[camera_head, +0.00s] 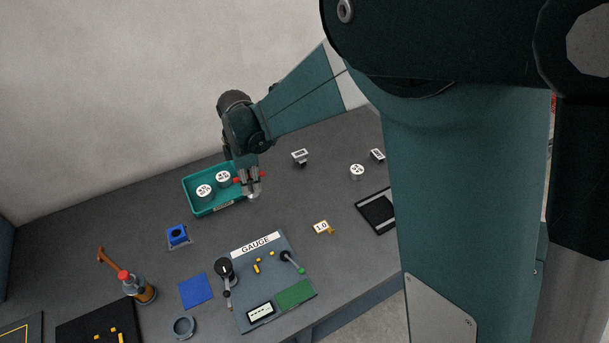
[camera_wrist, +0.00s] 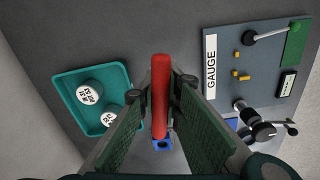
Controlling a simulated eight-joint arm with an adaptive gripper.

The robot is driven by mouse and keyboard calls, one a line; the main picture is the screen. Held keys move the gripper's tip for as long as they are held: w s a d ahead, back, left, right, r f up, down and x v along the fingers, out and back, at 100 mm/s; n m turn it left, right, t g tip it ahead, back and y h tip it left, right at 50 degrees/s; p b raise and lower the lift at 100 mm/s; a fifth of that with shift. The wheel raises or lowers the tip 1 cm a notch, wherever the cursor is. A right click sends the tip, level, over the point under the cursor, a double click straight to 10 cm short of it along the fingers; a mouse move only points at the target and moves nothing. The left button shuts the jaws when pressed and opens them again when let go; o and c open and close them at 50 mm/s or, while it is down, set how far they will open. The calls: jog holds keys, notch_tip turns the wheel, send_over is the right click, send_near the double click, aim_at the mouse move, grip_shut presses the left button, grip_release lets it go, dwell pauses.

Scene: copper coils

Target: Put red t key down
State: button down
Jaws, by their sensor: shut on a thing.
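My gripper (camera_head: 250,183) is shut on the red T key (camera_head: 262,174) above the table, beside the right end of the teal tray (camera_head: 212,211). The key's red crossbar sticks out on both sides of the fingers. In the wrist view the red bar (camera_wrist: 160,75) lies between the two green finger pads of my gripper (camera_wrist: 161,92). The key's shaft is mostly hidden. I cannot tell whether its lower end touches the table.
The tray holds two white-topped coils (camera_head: 204,190). A blue block (camera_head: 177,234) sits left of centre, and the gauge board (camera_head: 262,282) stands in front. A 1.0 tag (camera_head: 322,227) and a dark frame (camera_head: 376,211) lie to the right.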

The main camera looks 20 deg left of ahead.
jog(key=shift+r, duration=0.1)
notch_tip(320, 180, up, 11)
jog(key=shift+r, duration=0.2)
jog(key=w+d+m, duration=0.3)
jog(key=w+d, duration=0.4)
jog(key=d, duration=0.4)
jog(key=w+d+m, duration=0.2)
jog(key=w+d, duration=0.6)
jog(key=d, duration=0.3)
jog(key=w+d+m, duration=0.3)
jog(key=w+d, duration=0.4)
jog(key=d, duration=0.4)
jog(key=w+d+m, duration=0.3)
jog(key=d+m, duration=0.5)
jog(key=d, duration=3.3)
notch_tip(320, 180, down, 11)
jog(key=shift+a+f, duration=0.2)
jog(key=shift+s, duration=0.1)
